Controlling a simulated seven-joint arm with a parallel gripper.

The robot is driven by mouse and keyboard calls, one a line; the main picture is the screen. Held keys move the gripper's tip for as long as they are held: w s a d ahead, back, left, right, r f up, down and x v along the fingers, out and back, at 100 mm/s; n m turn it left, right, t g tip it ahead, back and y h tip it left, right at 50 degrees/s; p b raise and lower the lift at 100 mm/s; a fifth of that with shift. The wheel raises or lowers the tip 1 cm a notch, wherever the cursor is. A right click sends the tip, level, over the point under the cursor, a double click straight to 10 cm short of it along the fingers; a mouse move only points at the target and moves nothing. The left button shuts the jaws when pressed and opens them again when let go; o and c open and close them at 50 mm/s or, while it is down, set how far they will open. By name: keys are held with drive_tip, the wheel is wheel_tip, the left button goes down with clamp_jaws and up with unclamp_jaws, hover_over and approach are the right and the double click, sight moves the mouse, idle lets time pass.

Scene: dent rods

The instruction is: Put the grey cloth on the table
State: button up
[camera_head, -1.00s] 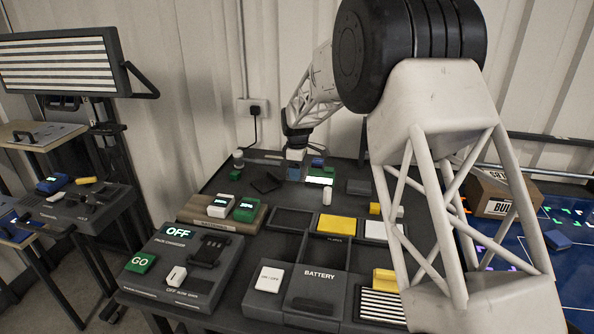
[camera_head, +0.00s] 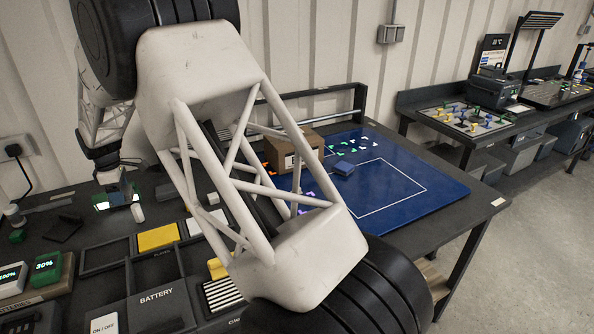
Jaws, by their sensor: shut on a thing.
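My gripper (camera_head: 112,186) hangs low over the back left of the dark work table (camera_head: 480,208), with its arm coming down from the upper left. It is shut on a small greyish thing, partly hidden between the fingers; I cannot tell whether this is the grey cloth. A dark, flat, tilted piece (camera_head: 62,228) lies on the table left of the gripper; its material is unclear.
A blue mat (camera_head: 405,190) with a white outline covers the table's right part. Battery trays (camera_head: 158,300) fill the front left. My own arm link hides the middle. Another bench (camera_head: 470,150) stands right.

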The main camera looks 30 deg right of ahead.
drive_tip(key=s+d+m, duration=0.3)
drive_tip(key=s+d, duration=0.2)
drive_tip(key=d, duration=0.6)
drive_tip(key=s+d+m, duration=0.2)
drive_tip(key=s+d, duration=0.3)
drive_tip(key=d, duration=0.6)
drive_tip(key=s+d+m, duration=0.3)
drive_tip(key=s+d, duration=0.2)
drive_tip(key=d, duration=0.6)
drive_tip(key=s+d+f+m, duration=0.1)
drive_tip(key=s+d+m, duration=0.1)
drive_tip(key=s+d, duration=0.3)
drive_tip(key=s+d+f+m, duration=0.1)
drive_tip(key=s+d+m, duration=0.2)
drive_tip(key=s, duration=1.1)
drive_tip(key=s+d+f+m, duration=0.1)
drive_tip(key=s+d+m, duration=0.2)
drive_tip(key=s+d, duration=0.5)
drive_tip(key=shift+s, duration=1.1)
drive_tip(key=shift+d+f, duration=0.1)
drive_tip(key=w+d, duration=0.2)
drive_tip(key=w, duration=0.3)
drive_tip(key=w+d+f, duration=0.1)
drive_tip(key=w+d, duration=0.1)
drive_tip(key=w, duration=0.3)
drive_tip(key=w+d, duration=0.2)
drive_tip(key=w, duration=0.2)
drive_tip(key=shift+w+d+f, duration=0.2)
drive_tip(key=shift+w+f, duration=0.05)
drive_tip(key=shift+w, duration=0.15)
